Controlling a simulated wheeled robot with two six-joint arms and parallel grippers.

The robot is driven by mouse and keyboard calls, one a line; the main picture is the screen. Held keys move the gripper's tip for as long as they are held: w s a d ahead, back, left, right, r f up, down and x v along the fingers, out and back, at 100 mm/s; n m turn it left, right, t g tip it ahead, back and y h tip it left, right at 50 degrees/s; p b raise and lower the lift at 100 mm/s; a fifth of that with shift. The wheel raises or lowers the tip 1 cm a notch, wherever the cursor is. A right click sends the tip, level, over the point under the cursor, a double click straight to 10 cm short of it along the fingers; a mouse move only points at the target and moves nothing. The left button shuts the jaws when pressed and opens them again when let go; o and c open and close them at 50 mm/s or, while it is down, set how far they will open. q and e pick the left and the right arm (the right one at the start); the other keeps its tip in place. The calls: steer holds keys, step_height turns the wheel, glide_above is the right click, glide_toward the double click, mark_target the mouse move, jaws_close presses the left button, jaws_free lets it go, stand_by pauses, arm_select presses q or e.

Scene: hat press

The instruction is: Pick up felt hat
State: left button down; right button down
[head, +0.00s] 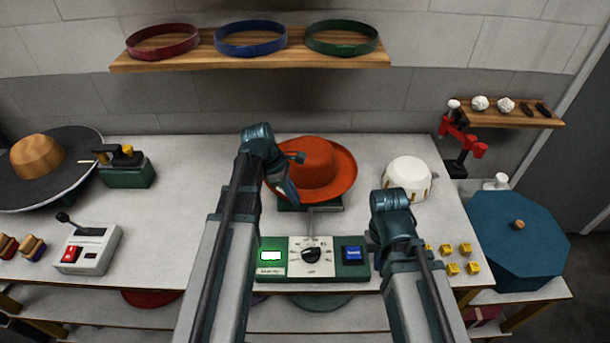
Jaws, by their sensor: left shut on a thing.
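The orange-red felt hat (318,165), with a rounded crown and wide brim, is near the middle of the table, crown up. It shows above a dark green block (322,204); I cannot tell whether they touch. My left gripper (291,178) is at the left side of the hat, shut on its brim; the arm partly covers that side, so the exact grip is hard to see. My right arm reaches in at the lower right, apart from the hat, and its gripper is hidden behind the wrist.
A control panel (313,271) with a dial stands in front of the hat. A white dome (408,177) is to the right, a red clamp (462,140) behind it. A blue octagonal box (518,238) stands far right. A shelf (250,62) with hat bands hangs above.

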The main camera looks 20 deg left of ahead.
arm_select(q)
step_height(320, 180, up, 10)
steer(key=p, duration=1)
steer(key=c, duration=1.5)
jaws_free()
jaws_close()
steer(key=shift+r, duration=0.1)
